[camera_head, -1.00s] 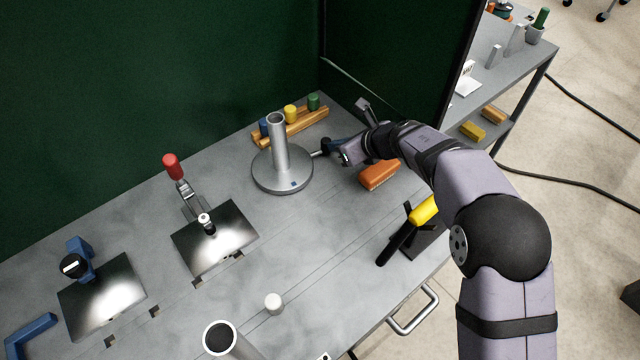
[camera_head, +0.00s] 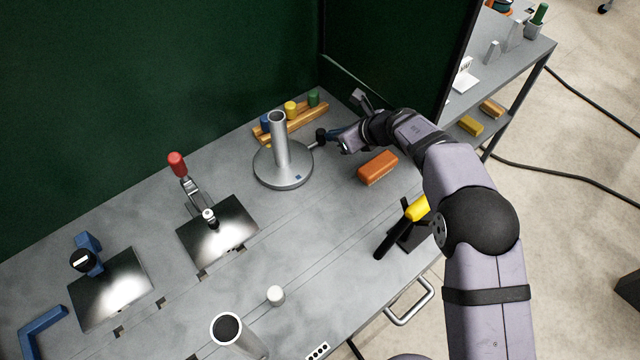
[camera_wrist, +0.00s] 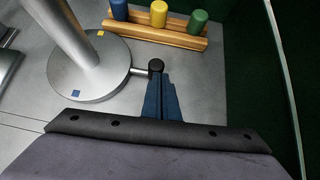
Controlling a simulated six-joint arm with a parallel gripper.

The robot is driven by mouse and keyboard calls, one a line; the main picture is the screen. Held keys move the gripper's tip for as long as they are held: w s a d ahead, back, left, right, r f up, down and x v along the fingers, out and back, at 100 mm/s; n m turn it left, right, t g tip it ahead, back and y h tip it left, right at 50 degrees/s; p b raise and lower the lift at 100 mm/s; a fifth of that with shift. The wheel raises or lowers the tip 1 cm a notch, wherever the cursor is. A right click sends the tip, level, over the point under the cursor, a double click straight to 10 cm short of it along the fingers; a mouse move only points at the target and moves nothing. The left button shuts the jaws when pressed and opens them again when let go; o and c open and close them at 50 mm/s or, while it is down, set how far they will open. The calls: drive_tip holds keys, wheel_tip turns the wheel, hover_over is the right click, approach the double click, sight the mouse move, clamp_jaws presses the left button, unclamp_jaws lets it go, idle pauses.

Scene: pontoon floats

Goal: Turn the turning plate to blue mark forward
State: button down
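The turning plate (camera_head: 268,178) is a round grey metal disc with an upright tube, standing near the back of the bench. A small blue mark (camera_head: 298,178) lies on its front edge, slightly right of the tube; in the wrist view it shows at the near edge (camera_wrist: 75,93). A yellow mark (camera_wrist: 100,33) shows on the far side. A rod with a black knob (camera_wrist: 156,65) sticks out to the right. My gripper (camera_wrist: 160,76) has its blue fingers close together, with tips right at the knob's near side. Contact with the knob cannot be told for sure.
Behind the plate, a wooden rack (camera_head: 298,124) holds blue, yellow and green pegs. An orange block (camera_head: 378,167) lies below my wrist. A yellow-handled tool (camera_head: 402,225) stands nearer. A red-handled clamp (camera_head: 178,165) is left. Dark green panels close off the back.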

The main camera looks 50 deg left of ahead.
idle(0.3)
drive_tip(key=shift+w+d+f+b, duration=0.1)
drive_tip(key=shift+w+d+b, duration=0.05)
drive_tip(key=shift+d+b, duration=0.5)
drive_tip(key=d, duration=0.1)
drive_tip(key=d+b, duration=0.2)
drive_tip(key=shift+w+d+r, duration=0.1)
drive_tip(key=shift+w+r, duration=0.2)
drive_tip(key=v, duration=0.3)
drive_tip(key=b+v, duration=0.1)
drive_tip(key=v, duration=0.5)
drive_tip(key=shift+w+r+b, duration=0.2)
drive_tip(key=shift+w+b, duration=0.1)
drive_tip(key=shift+b, duration=0.1)
